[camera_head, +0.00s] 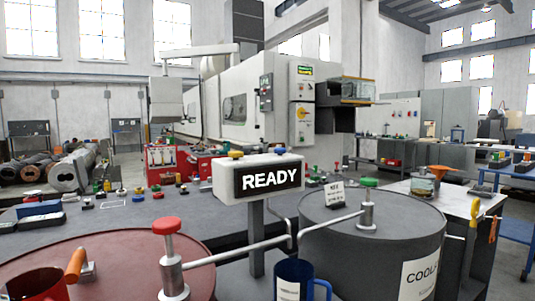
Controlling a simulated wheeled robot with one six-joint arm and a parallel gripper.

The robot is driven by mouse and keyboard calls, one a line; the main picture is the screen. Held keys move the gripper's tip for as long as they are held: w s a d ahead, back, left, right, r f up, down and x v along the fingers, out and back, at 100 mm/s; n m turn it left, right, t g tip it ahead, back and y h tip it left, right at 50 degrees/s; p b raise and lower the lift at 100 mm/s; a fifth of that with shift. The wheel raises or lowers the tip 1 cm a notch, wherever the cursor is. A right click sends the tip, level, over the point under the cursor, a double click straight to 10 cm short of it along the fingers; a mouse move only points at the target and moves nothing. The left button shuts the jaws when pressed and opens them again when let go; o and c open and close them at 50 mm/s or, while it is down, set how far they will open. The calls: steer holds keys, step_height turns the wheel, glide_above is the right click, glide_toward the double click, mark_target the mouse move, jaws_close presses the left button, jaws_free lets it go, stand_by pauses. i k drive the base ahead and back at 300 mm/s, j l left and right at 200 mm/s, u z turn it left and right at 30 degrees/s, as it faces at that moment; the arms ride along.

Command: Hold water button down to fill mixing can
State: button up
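A blue can (293,280) with a white label and a side handle stands at the bottom centre, its base cut off by the frame. Two thin spouts converge just above it. The left spout comes from a metal dispenser with a red button (167,225) on a dark red barrel (100,258). The right spout comes from a dispenser with a green button (369,182) on a dark grey barrel (340,240) labelled "COOL…". No button is readably marked water. A sign (268,179) reads "READY". My gripper is not in view.
A red container (38,285) and an orange-handled item (76,263) sit at the lower left. A small placard (334,193) stands on the grey barrel. A grey table (110,218) with small parts lies behind. A light workbench (459,205) with a jar is at the right.

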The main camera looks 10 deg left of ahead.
mark_target(280, 152)
steer(key=i+l+u, duration=0.2)
steer(key=i, duration=0.25)
steer(key=i+l+u, duration=0.25)
steer(key=i, duration=0.25)
steer(key=j, duration=0.1)
